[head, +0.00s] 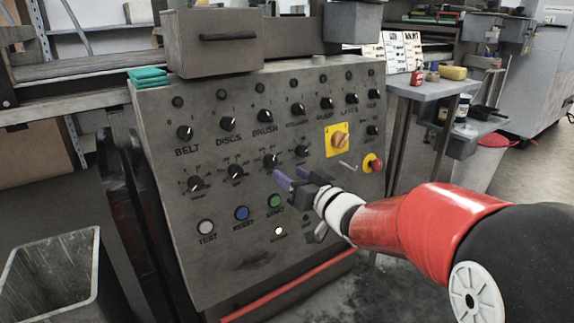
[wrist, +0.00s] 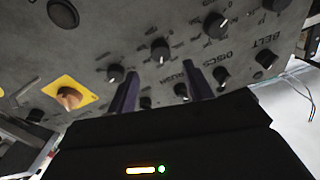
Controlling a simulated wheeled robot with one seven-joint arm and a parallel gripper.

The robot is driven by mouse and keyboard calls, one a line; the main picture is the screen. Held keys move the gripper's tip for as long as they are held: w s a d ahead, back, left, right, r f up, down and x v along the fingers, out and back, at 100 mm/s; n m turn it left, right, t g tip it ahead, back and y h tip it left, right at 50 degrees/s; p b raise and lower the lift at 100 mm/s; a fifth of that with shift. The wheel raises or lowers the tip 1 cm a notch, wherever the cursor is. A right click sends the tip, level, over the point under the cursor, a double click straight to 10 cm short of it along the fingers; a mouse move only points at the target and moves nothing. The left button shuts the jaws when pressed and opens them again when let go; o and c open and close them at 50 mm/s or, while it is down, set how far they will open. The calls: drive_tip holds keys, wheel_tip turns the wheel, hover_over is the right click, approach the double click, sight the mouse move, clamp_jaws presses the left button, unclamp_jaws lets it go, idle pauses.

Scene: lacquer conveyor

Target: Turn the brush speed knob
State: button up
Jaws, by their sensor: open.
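The brush speed knob (head: 270,160) is a black knob with a pale pointer line, below the BRUSH label on the grey sloping panel (head: 205,265). It also shows in the wrist view (wrist: 160,50), just past the fingertips and roughly centred between them. My gripper (head: 283,179) is open and empty. Its two purple fingers point at the panel, just below and right of the knob in the head view. In the wrist view, my gripper (wrist: 160,68) has one finger to each side of the knob, apparently apart from it.
Similar knobs sit close by, including the disc speed knob (head: 235,171) and a smaller-labelled one (head: 302,151). A yellow-backed rotary switch (head: 338,140) and a red button (head: 373,163) lie to the right. The green button (head: 274,201) is below. A grey bin (head: 50,275) stands at left.

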sight(273, 163)
drive_tip(key=x, duration=0.6)
drive_tip(key=shift+w+a, duration=0.2)
drive_tip(key=c, duration=1)
drive_tip(key=shift+o, duration=0.2)
drive_tip(key=shift+n, duration=0.3)
